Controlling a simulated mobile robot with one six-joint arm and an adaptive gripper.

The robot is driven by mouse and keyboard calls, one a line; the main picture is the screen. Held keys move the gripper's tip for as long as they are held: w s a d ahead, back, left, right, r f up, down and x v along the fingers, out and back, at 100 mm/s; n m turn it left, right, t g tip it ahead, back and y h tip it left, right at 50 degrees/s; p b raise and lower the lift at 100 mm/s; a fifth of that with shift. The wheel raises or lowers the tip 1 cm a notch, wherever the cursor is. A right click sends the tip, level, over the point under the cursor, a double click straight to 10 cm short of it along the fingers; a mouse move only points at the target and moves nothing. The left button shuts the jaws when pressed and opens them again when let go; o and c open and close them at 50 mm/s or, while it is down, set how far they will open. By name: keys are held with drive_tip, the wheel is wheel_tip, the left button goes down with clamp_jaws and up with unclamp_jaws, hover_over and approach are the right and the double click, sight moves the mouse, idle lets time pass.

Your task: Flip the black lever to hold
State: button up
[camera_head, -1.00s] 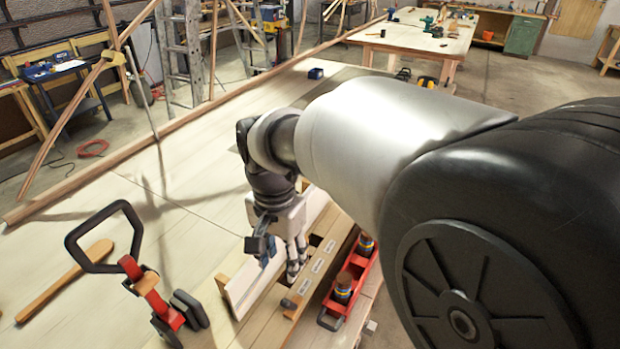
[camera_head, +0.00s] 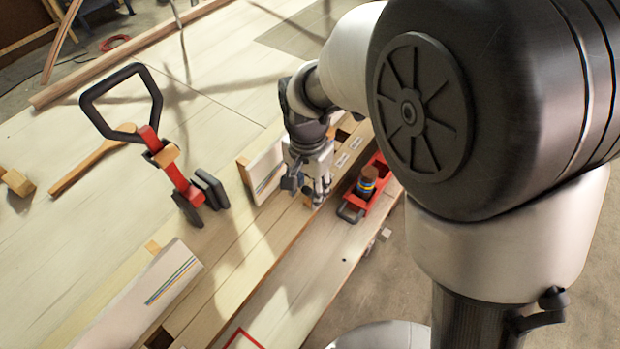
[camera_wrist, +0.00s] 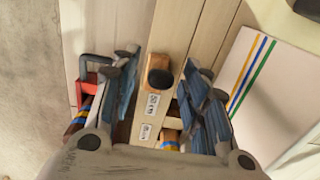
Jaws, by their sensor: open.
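In the wrist view a black knob (camera_wrist: 160,78) caps an orange-brown wooden piece (camera_wrist: 163,68) on a pale wooden strip; I take it for the black lever. White labels (camera_wrist: 152,105) sit on the strip below it, their print too small to read surely. My gripper (camera_wrist: 160,62) is open, with one finger left of the lever and one right of it. No finger visibly touches it. In the head view my gripper (camera_head: 305,190) is low over the bench slot, and the lever is mostly hidden behind the fingers.
A red tray (camera_head: 383,200) with a striped jar (camera_head: 366,184) stands close right of my gripper. A white striped board (camera_head: 262,172) stands close on its left, another (camera_head: 135,302) nearer. A red-and-black tool (camera_head: 180,180) with a looped handle stands further left. The bench between is mostly clear.

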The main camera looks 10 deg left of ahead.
drive_tip(key=shift+c, duration=0.3)
clamp_jaws()
idle(0.3)
